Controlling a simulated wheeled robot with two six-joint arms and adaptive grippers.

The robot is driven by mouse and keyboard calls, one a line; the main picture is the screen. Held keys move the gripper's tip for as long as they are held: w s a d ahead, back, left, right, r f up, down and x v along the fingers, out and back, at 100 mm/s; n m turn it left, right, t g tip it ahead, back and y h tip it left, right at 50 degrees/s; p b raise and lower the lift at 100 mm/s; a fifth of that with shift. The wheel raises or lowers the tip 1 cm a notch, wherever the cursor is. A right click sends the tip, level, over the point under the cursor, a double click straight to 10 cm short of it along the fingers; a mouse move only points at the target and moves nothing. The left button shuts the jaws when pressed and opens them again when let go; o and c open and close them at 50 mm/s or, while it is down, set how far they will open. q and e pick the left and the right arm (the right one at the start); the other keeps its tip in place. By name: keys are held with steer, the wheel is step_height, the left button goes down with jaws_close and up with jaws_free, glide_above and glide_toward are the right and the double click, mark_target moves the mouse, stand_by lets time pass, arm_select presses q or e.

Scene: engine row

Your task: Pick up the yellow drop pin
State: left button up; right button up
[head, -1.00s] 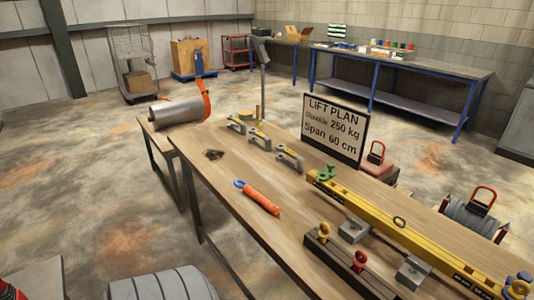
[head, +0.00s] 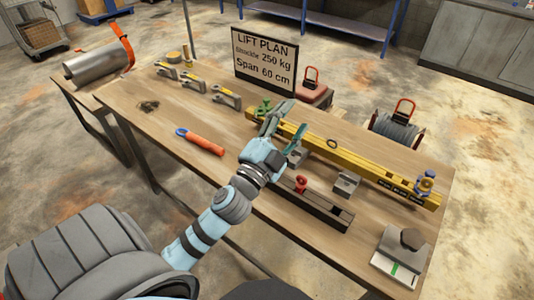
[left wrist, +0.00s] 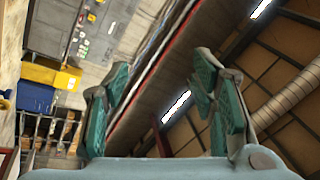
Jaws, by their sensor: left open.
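The yellow drop pin is not visible in the head view now; my left arm covers that part of the dark pin rack (head: 325,208). The red pin (head: 300,184) stands in the rack, just right of my left gripper. My left gripper (head: 287,122) is open and empty, above the table between the rack and the yellow beam (head: 345,160), its fingers pointing to the far side. In the left wrist view the teal finger pads (left wrist: 165,105) are spread apart with only ceiling and wall between them. My right gripper is not in view.
A green shackle (head: 263,107) and a blue one (head: 425,184) sit at the beam's ends. An orange-handled tool (head: 203,143) lies left of the gripper. Several clamps (head: 195,85) and the lift plan sign (head: 264,62) stand at the back. The left front tabletop is clear.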

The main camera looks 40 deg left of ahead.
arm_select(q)
steer(key=d+r+m+g+h, duration=0.35)
steer(key=d+m+h, duration=0.4)
steer(key=m, duration=0.35)
steer(key=d+r+m+g+h, duration=0.2)
steer(key=d+m+g+h, duration=0.3)
steer(key=m+h, duration=0.5)
steer(key=w+a+f+m+g+y, duration=0.2)
steer(key=a+f+m+g+y, duration=0.45)
steer(key=f+y, duration=0.35)
steer(key=s+a+f+n+g+y, duration=0.25)
steer(key=a+y, duration=0.35)
steer(key=a, duration=0.9)
steer(key=shift+t+y, duration=0.25)
steer(key=b+x, duration=0.5)
steer(key=s+b+x, duration=0.1)
steer(key=b+x, duration=0.1)
steer(key=x, duration=0.1)
steer(key=shift+f+b, duration=0.25)
steer(key=shift+b, duration=0.15)
steer(key=x, duration=0.4)
steer(key=shift+s+d+f, duration=0.15)
steer(key=shift+s+f, duration=0.1)
steer(key=shift+f, duration=0.2)
steer(key=shift+w+f, duration=0.15)
steer(key=shift+f, duration=0.2)
steer(key=shift+w, duration=0.1)
